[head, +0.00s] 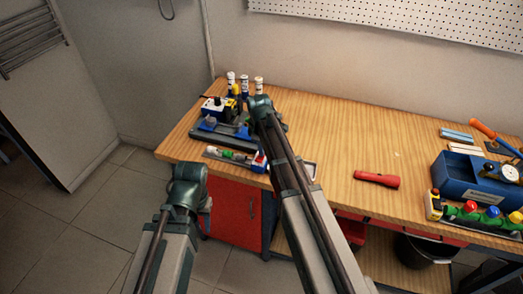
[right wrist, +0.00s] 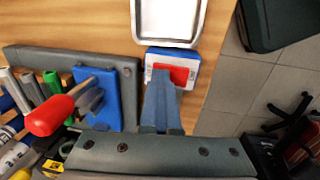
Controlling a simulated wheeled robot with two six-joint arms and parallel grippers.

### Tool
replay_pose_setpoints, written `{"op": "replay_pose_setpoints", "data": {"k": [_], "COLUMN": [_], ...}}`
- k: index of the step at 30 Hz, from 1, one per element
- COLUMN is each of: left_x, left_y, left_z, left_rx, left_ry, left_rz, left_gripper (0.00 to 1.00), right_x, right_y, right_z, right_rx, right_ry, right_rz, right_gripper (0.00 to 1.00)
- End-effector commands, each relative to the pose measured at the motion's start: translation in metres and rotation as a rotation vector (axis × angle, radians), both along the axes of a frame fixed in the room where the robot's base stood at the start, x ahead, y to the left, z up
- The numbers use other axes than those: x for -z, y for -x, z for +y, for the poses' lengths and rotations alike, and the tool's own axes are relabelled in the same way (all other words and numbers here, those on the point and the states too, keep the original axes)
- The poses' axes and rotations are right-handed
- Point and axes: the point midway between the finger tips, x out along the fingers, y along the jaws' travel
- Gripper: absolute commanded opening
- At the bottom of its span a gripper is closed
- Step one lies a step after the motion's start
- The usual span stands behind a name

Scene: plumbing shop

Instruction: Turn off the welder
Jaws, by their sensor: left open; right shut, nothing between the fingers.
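A small blue and white box with a red rocker switch (right wrist: 172,75) sits near the table's front edge; it also shows in the head view (head: 260,163), beside my right arm. I take it as the welder's switch box, but its link to the welder is not clear. My right gripper (right wrist: 162,82) is shut and empty, its tips over the red switch; whether they touch or press it I cannot tell. My left gripper (head: 205,207) is open and empty, in front of the table.
A shallow metal tray (right wrist: 172,22) lies next to the box. Several bottles stand at the back left. A red flashlight (head: 377,180) lies mid-table. A blue toolbox (head: 452,182) and a strip of coloured knobs are at the right. The middle of the wooden tabletop (head: 340,130) is clear.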

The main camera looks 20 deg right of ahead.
Motion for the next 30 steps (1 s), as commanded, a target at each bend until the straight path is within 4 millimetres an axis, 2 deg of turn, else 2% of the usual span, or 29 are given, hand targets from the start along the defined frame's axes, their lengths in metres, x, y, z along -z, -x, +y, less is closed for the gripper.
{"op": "replay_pose_setpoints", "data": {"k": [18,30], "left_x": [-0.004,-0.006], "left_y": [0.0,0.0], "left_z": [0.0,0.0], "left_rx": [0.0,0.0], "left_ry": [0.0,0.0], "left_rz": [0.0,0.0], "left_gripper": [0.5,0.5], "right_x": [-0.003,-0.006], "right_y": [0.014,0.015], "right_z": [0.009,0.011], "right_rx": [0.0,-0.001], "right_ry": [-0.001,-0.003], "right_rz": [0.002,0.004], "right_gripper": [0.0,0.0]}}
